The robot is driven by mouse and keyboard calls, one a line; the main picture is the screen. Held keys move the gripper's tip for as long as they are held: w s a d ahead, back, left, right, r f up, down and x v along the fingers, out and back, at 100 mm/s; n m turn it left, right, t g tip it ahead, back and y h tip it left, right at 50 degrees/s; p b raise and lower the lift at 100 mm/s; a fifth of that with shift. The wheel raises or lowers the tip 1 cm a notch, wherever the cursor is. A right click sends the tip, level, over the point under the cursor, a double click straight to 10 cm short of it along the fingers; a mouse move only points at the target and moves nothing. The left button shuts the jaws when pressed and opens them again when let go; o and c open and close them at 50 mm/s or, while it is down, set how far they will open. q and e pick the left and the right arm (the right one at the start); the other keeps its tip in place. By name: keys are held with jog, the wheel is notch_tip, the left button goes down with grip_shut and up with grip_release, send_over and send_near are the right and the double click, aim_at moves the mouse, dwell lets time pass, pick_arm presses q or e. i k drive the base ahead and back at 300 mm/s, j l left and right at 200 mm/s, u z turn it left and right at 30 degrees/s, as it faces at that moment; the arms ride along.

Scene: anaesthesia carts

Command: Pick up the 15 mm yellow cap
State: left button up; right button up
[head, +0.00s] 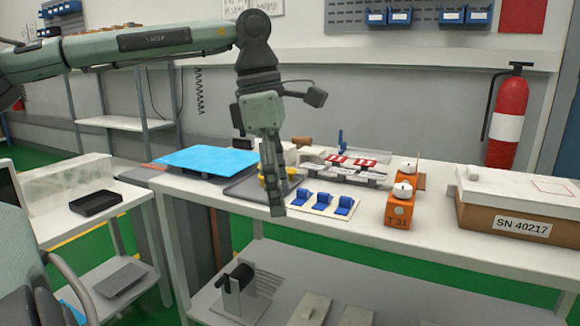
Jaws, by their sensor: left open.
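Small yellow pieces (291,171) show beside and behind my left gripper, at the dark grey tray (240,189) on the workbench. The gripper covers part of them, so I cannot tell their full shape, their number, or which is the 15 mm cap. My left gripper (277,209) points down in front of the yellow pieces, with its fingertips near the front edge of the bench. It is open, and I see nothing held in it. I cannot tell whether it touches anything. My right gripper is out of view.
A cream board with several blue blocks (324,201) lies right of the gripper. An orange block (398,211) marked T 31 stands further right. A blue panel (205,159) lies left. A box (520,225) labelled SN 40217 fills the right end. The front strip of the bench (345,230) is clear.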

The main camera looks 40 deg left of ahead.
aim_at(291, 172)
jog(key=i+j, duration=0.8)
jog(key=j, duration=0.25)
